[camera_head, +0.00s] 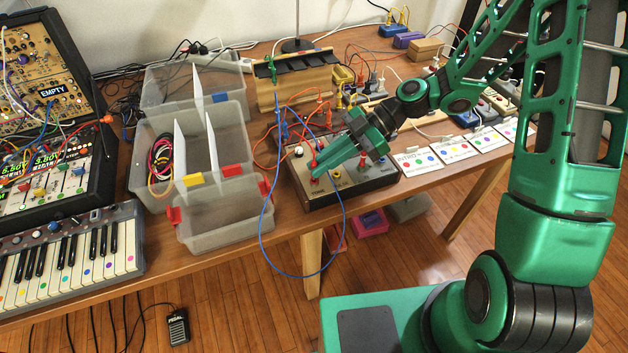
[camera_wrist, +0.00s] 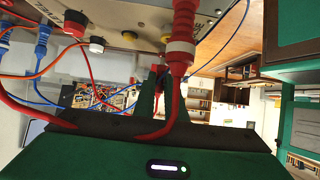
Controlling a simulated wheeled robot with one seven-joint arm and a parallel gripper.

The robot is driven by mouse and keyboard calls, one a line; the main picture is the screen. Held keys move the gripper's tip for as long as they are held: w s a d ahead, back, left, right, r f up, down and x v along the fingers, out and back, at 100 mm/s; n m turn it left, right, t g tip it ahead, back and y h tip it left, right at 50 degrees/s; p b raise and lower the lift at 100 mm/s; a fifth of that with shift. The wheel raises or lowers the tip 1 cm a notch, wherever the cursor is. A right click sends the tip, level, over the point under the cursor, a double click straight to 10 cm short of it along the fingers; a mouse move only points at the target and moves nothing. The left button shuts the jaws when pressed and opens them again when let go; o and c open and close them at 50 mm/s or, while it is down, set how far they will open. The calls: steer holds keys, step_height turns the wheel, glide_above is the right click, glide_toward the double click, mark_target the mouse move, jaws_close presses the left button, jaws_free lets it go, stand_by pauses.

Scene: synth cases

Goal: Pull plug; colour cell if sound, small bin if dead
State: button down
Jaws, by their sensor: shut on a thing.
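The grey tester box (camera_head: 347,197) sits at the table's front edge, with sockets labelled along its front. My gripper (camera_head: 318,169) reaches over it from the right, its green fingers shut on a red plug (camera_head: 315,179) at the front left socket. In the wrist view the ribbed red plug (camera_wrist: 181,45) stands beside the fingers (camera_wrist: 160,78), its red lead curving below. Its tip is out of that view, so how deep it sits is unclear. The clear divided bin (camera_head: 143,203) has yellow, red and blue tabs. The small clear bin (camera_head: 226,227) with red handles stands in front.
A coloured keyboard (camera_head: 70,258) and a synth case (camera_head: 85,130) stand at the left. A blue lead (camera_head: 264,235) loops over the table edge. A wooden rack (camera_head: 290,85) stands behind the tester. Cards with coloured dots (camera_head: 452,152) lie at the right.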

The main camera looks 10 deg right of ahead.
steer(key=shift+r, duration=1.2)
steer(key=shift+s, duration=0.15)
